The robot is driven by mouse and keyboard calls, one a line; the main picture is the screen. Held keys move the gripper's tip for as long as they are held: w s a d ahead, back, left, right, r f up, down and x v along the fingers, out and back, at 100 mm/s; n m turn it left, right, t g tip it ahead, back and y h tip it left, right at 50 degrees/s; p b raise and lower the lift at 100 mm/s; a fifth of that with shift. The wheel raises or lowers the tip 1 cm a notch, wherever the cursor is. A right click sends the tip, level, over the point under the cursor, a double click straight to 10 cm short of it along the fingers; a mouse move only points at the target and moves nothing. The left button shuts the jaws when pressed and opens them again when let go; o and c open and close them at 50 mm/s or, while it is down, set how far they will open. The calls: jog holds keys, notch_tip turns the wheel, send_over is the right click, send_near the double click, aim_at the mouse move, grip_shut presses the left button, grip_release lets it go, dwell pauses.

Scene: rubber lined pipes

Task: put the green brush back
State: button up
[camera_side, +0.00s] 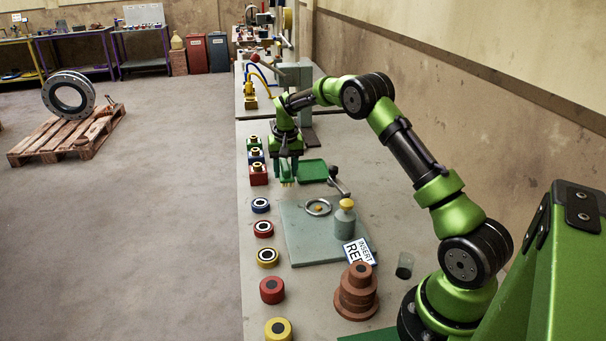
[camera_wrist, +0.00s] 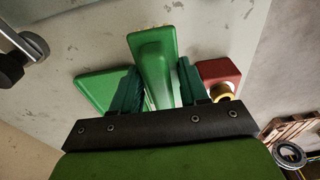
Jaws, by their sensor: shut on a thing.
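My gripper (camera_side: 289,160) is shut on the green brush (camera_side: 287,181), which hangs below the fingers with its pale bristles downward, at the left part of the bench. In the wrist view the brush (camera_wrist: 154,62) stands between the two dark green fingers of the gripper (camera_wrist: 160,72). A flat green tray (camera_side: 312,169) lies on the bench just right of the brush. It also shows at the left in the wrist view (camera_wrist: 98,90), partly hidden by a finger. I cannot tell whether the bristles touch the bench.
A red block with a brass-coloured fitting (camera_side: 258,175) stands close left of the brush, with blue and green ones behind. A grey plate (camera_side: 303,250) with a ring and bottle (camera_side: 344,219) is nearer the camera.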

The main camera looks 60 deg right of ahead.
aim_at(286, 178)
jog(key=shift+w+f, duration=0.1)
jog(key=shift+f, duration=1.7)
jog(key=shift+f, duration=0.1)
jog(key=o, duration=1.1)
